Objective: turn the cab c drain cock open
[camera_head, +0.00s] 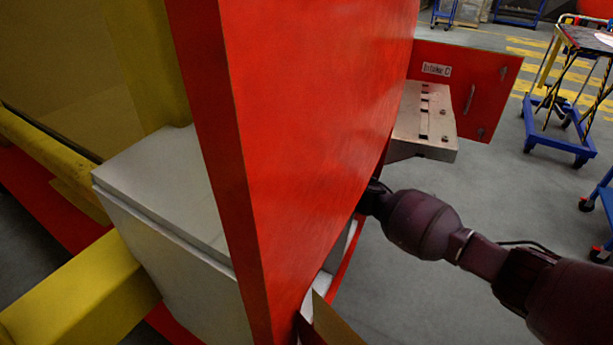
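I cannot make out the cab C drain cock in this view. A large red panel (310,120) fills the middle and hides what is behind it. A red hatch door labelled "Intake C" (470,90) stands open at the upper right, with a small handle on it. My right arm comes in from the lower right, and its dark wrist end (374,197) reaches behind the edge of the red panel. The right gripper's fingers are hidden there. My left gripper is not in view.
A metal bracket with slots (425,120) juts out beside the hatch door. A pale grey box (175,215) and yellow beams (75,290) lie left of the panel. A blue-based lift cart (560,130) stands at the upper right. Grey floor between is clear.

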